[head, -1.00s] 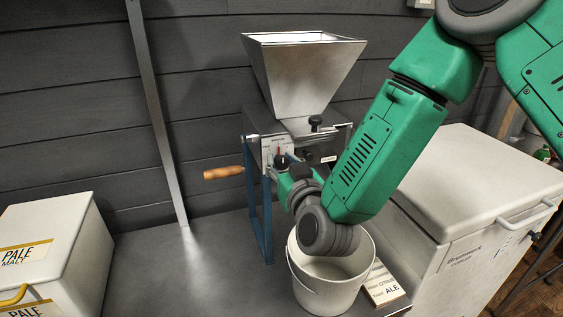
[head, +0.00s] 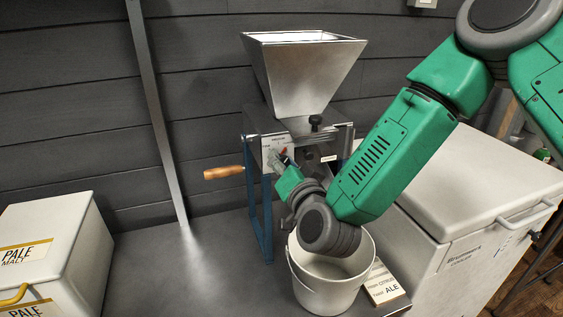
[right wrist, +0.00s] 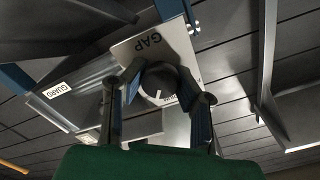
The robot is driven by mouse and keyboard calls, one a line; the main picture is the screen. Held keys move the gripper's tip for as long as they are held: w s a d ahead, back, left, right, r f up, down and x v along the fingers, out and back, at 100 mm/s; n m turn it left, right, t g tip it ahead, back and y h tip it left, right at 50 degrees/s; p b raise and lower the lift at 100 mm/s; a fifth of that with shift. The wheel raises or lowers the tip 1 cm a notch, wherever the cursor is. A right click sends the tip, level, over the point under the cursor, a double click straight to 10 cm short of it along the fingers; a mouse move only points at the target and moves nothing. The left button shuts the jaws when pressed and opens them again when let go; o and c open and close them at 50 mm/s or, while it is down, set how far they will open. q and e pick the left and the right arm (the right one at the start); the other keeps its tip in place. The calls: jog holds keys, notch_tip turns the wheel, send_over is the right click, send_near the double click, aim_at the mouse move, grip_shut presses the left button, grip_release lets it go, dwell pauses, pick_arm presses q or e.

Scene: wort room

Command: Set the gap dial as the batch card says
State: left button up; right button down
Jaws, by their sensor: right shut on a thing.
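The gap dial (right wrist: 160,84) is a dark round knob with a white pointer line, on a pale plate (right wrist: 148,42) marked GAP. My right gripper (right wrist: 167,88) has a finger on each side of the knob and is shut on it. In the head view, my right gripper (head: 284,164) is at the front plate of the grain mill (head: 305,85), and it hides most of the dial. The batch card (head: 383,285) lies at the right of the bench; ALE is readable, the smaller lines are hard to read. My left gripper is out of view.
A white bucket (head: 332,288) stands below my right wrist, in front of the mill. The wooden crank handle (head: 223,173) sticks out left. The bench (head: 175,275) between is clear.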

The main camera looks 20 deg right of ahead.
jog(key=shift+f+m, duration=0.15)
jog(key=shift+m, duration=0.65)
jog(key=c, duration=1.5)
grip_release()
jog(key=shift+o, duration=0.2)
jog(key=shift+d, duration=0.1)
jog(key=s, duration=1.2)
jog(key=shift+d, duration=0.2)
